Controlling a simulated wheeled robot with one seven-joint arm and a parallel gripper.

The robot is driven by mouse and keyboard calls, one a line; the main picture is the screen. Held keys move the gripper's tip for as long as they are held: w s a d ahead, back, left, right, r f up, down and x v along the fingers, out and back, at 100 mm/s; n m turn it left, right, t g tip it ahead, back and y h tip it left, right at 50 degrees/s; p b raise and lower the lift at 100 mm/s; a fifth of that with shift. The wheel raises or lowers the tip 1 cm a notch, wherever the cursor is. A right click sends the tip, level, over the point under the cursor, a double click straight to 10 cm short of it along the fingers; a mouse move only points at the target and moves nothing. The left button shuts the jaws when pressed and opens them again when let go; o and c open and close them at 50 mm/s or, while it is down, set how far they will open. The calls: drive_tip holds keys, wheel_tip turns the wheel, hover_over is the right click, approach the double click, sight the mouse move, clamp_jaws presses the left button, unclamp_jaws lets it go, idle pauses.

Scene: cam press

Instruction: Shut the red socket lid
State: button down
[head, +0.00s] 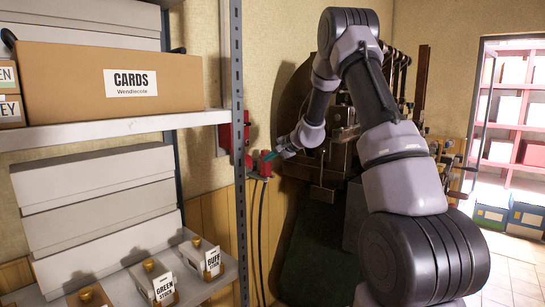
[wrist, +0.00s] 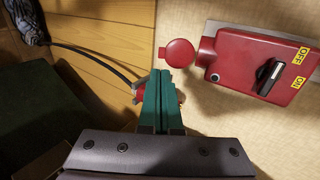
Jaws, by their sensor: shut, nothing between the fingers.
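The red socket lid (wrist: 180,52) shows in the wrist view as a round red disc with a small tab, beside a short red neck (wrist: 207,51) on a red switch box (wrist: 262,68). It appears to stand open. My gripper (wrist: 160,73) is shut and empty, its teal fingertips just below the lid in the picture. A red part (wrist: 139,90) with a black cable shows behind the fingers, which hide most of it; I cannot tell if they touch it. In the head view my gripper (head: 271,156) is at the small red fitting (head: 263,164) on the wall.
The switch box has a black handle and yellow ON and OFF labels. A black cable (wrist: 95,52) runs left from the red part. In the head view a metal shelf post (head: 238,120) stands close left of the fitting, and dark machinery (head: 335,150) stands right.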

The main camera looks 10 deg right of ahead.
sight(251, 167)
drive_tip(key=x, duration=0.8)
drive_tip(key=shift+w+a+f, duration=0.15)
drive_tip(key=shift+f, duration=0.05)
drive_tip(key=shift+f, duration=0.15)
